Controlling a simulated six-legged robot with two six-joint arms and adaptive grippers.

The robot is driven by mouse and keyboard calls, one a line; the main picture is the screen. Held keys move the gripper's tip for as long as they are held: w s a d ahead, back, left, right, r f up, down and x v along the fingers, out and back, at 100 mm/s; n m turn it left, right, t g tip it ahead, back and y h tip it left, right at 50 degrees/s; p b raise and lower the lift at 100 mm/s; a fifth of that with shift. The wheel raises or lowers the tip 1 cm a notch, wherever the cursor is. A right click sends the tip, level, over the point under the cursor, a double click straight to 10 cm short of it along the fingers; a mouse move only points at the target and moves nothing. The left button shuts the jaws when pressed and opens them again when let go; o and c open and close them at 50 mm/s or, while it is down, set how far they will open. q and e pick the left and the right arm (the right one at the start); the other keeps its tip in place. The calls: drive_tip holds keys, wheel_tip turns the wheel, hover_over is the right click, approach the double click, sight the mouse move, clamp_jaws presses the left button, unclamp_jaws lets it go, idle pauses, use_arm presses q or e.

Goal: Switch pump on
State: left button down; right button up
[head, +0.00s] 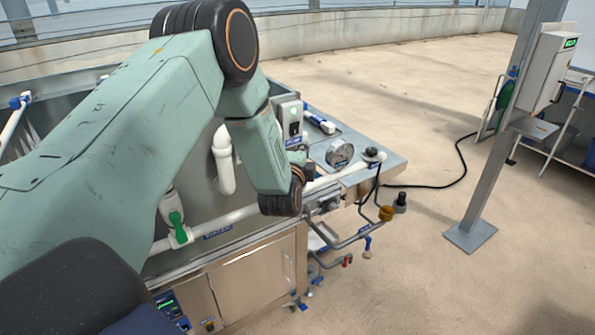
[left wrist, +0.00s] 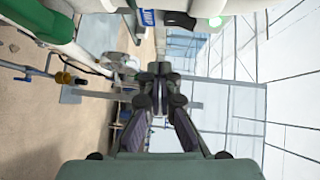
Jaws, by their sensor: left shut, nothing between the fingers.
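A grey control box (head: 287,118) with a lit green light stands upright on the machine, just beyond my left arm in the head view. A green light (left wrist: 217,21) and a dark knob-like part (left wrist: 179,20) show at the top edge of the left wrist view, which is turned on its side. My left gripper (left wrist: 160,70) is shut and empty, with its fingertips apart from the green light. In the head view my left wrist hides most of the gripper, just below the box. I cannot tell which part is the pump switch. My right gripper is not in view.
A round gauge (head: 340,153) and white pipes (head: 224,170) are close to my left wrist. A green-handled valve (head: 178,226) sits on the lower pipe. A metal post (head: 500,135) with a white cabinet (head: 549,70) stands at the right. The floor between is mostly open, crossed by a black cable.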

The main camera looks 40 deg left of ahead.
use_arm(q)
drive_tip(key=b+v, duration=0.1)
drive_tip(key=v, duration=0.6)
drive_tip(key=shift+s+a+f, duration=0.15)
drive_tip(key=shift+s+f, duration=0.1)
drive_tip(key=shift+f, duration=0.3)
drive_tip(key=shift+a+f, duration=0.1)
drive_tip(key=shift+a, duration=0.05)
